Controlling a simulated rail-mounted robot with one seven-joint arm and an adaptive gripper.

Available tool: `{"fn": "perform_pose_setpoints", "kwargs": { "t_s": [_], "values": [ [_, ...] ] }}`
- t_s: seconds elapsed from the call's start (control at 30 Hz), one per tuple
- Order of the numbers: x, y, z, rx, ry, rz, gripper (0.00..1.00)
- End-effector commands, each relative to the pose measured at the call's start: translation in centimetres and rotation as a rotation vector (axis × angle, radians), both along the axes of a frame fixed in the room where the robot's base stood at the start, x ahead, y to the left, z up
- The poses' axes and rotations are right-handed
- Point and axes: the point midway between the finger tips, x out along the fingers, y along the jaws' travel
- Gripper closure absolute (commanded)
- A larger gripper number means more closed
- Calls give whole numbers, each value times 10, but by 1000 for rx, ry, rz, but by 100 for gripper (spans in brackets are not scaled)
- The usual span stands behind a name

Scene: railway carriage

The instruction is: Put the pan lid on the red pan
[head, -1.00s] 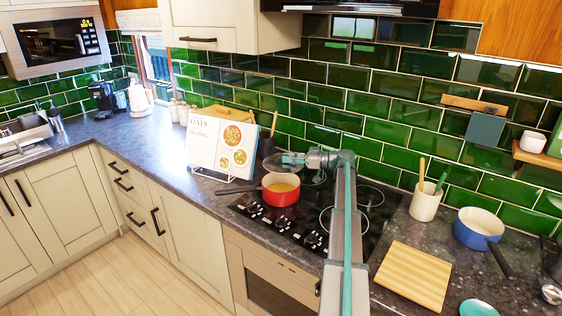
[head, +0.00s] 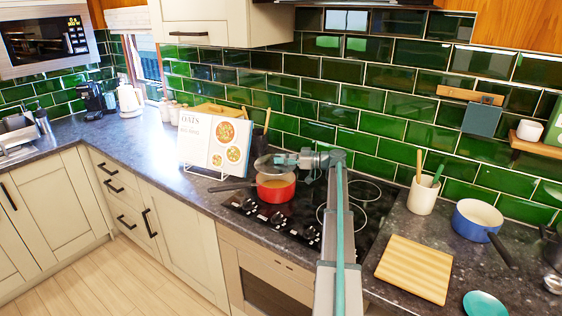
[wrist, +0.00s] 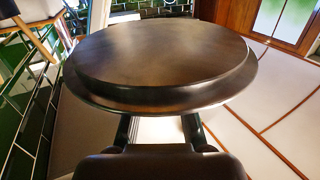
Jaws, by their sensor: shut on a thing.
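The red pan (head: 276,190) sits on the black hob, its dark handle pointing left. My gripper (head: 279,160) reaches in from the right, just above the pan's back. It is shut on the pan lid (head: 263,164), a dark round disc that hangs over the back left of the pan's opening. In the wrist view the lid (wrist: 160,55) fills the middle, ahead of my gripper's fingers (wrist: 158,130). The pan is hidden there. I cannot tell whether the lid touches the pan's rim.
A cookbook on a stand (head: 214,142) is close to the left of the pan. A utensil pot (head: 422,196), a blue pan (head: 477,222) and a wooden board (head: 414,268) stand to the right. The tiled wall (head: 330,120) is behind the hob (head: 300,225).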

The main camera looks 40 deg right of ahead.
Motion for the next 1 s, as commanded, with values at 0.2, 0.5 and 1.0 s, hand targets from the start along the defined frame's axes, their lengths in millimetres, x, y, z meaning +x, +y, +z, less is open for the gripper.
{"fn": "perform_pose_setpoints", "kwargs": {
  "t_s": [0.2, 0.5, 1.0],
  "values": [
    [-1, -1, -10, 1, -1, 3, 100],
    [-1, -1, -36, 1, -1, 3, 100],
    [-1, -1, -45, 1, -1, 3, 100]
  ]
}}
